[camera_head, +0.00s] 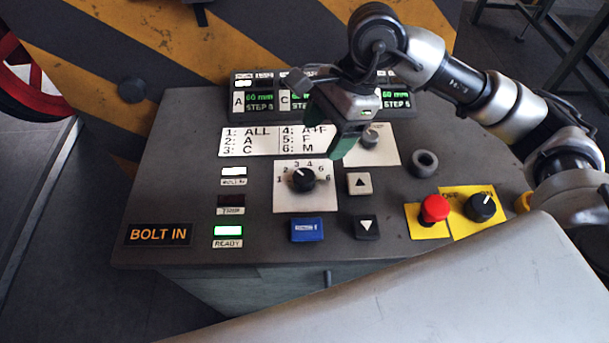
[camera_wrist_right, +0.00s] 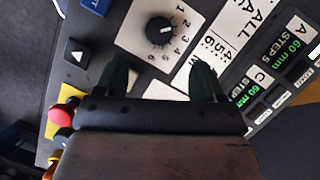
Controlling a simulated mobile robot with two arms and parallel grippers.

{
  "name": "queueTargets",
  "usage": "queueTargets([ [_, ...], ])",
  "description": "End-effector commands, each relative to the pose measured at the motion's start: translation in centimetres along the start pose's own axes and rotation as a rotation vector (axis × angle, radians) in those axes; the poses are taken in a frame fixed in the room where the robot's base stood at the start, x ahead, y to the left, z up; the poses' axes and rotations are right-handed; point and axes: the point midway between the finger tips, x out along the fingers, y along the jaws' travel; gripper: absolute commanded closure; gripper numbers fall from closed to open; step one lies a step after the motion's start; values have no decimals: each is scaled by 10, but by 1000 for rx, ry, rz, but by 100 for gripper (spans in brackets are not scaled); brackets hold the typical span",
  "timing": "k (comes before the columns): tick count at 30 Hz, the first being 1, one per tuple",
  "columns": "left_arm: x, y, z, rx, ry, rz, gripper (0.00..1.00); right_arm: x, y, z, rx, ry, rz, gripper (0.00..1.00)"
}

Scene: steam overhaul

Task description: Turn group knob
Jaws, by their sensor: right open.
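The group knob (camera_head: 302,179) is a black dial with a white pointer line on a white plate numbered 1 to 6, in the middle of the console. Its pointer is turned towards the upper left, around 2 to 3, in the head view. The knob also shows in the right wrist view (camera_wrist_right: 160,31), beyond the fingertips. My right gripper (camera_head: 338,140) is above the console, up and to the right of the knob, apart from it. In the right wrist view its two green fingers (camera_wrist_right: 160,75) are spread with no object between them. My left gripper is not in view.
A red button (camera_head: 435,208) and a black switch (camera_head: 480,207) on yellow plates stand at the right. Arrow buttons (camera_head: 359,184) and a blue button (camera_head: 307,229) are near the knob. A legend plate (camera_head: 265,141) and green displays (camera_head: 260,99) lie behind it.

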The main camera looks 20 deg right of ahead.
Motion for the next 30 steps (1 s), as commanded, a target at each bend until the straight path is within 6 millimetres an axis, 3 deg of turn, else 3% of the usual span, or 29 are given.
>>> queueTargets([
  [16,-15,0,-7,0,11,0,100,89,1,2,0,-2,4,31],
  [21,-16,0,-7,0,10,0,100,100,0,1,0,-1,1,31],
  [30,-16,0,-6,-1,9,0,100,102,0,1,-1,-1,0,34],
])
